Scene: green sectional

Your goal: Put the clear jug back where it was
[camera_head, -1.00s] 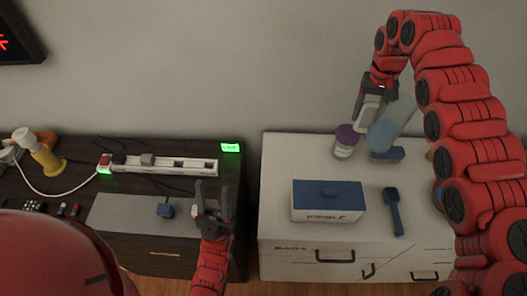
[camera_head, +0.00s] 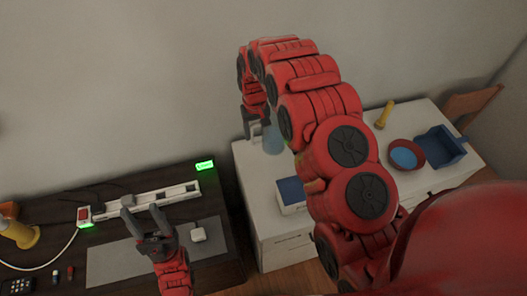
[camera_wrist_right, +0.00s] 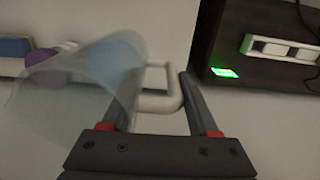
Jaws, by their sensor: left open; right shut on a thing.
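The clear jug (camera_wrist_right: 85,85) is see-through with a bluish tint and a pale handle (camera_wrist_right: 160,100). In the right wrist view the handle lies between the fingers of my right gripper (camera_wrist_right: 155,105), which is shut on it. In the head view the jug (camera_head: 273,138) shows beside my right gripper (camera_head: 252,130), over the back left of the white cabinet, partly hidden by my right arm. I cannot tell whether it touches the top. My left gripper (camera_head: 145,217) is open and empty above the dark desk.
The white cabinet (camera_head: 255,205) holds a blue-lidded box (camera_head: 290,190), a red bowl (camera_head: 405,153), a blue tray (camera_head: 440,148) and a yellow item (camera_head: 384,114). The dark desk (camera_head: 215,248) carries a power strip (camera_head: 140,203) and a glowing green label (camera_head: 205,165). A gap separates desk and cabinet.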

